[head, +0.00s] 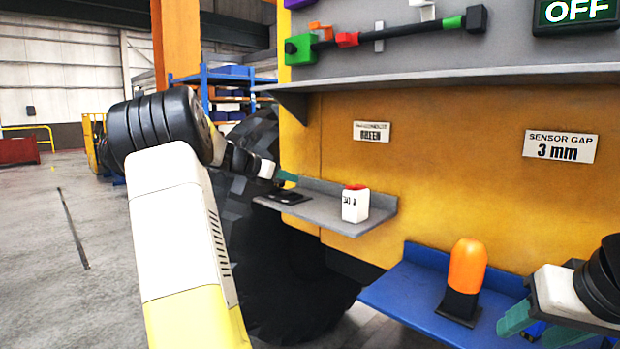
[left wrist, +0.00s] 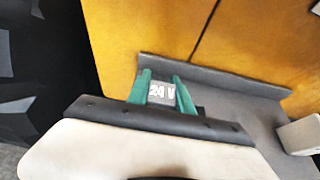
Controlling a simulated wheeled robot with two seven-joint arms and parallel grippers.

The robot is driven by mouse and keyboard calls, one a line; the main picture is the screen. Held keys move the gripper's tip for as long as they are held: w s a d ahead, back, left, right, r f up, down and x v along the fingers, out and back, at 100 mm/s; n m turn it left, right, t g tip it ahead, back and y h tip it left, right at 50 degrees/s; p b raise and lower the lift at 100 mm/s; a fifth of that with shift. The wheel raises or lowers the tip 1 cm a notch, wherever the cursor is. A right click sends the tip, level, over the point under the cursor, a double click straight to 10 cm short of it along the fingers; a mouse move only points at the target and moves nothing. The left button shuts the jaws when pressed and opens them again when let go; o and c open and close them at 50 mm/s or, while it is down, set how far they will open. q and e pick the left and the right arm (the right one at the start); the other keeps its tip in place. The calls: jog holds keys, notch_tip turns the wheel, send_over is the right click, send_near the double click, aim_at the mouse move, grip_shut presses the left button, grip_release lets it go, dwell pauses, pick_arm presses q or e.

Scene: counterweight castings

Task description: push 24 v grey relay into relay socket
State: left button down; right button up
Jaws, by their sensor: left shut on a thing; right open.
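My left gripper (head: 286,178) is shut on the 24 V grey relay, over the left end of a small grey shelf (head: 330,213). In the left wrist view the green fingertips (left wrist: 162,92) stand on either side of the relay (left wrist: 161,91), whose "24 V" label faces the camera. A flat black relay socket (head: 290,198) lies on the shelf just below the gripper. Whether the relay touches it cannot be told; the gripper hides most of the relay in the head view. My right gripper (head: 540,326) is open at the lower right, over the blue shelf.
A white box with a red top (head: 355,204) stands on the grey shelf, right of the socket. An orange lamp on a black base (head: 466,270) stands on the blue shelf (head: 405,295). The yellow panel (head: 440,180) rises behind, with an overhanging grey ledge (head: 440,75) above.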

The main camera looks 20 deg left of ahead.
pick_arm(q)
jog(key=shift+f, duration=1.1)
jog(key=c, duration=1.1)
grip_release()
jog(key=shift+o, duration=0.2)
jog(key=v, duration=0.7)
jog(key=shift+s+r, duration=0.1)
jog(key=shift+s, duration=0.2)
jog(key=shift+a, duration=0.1)
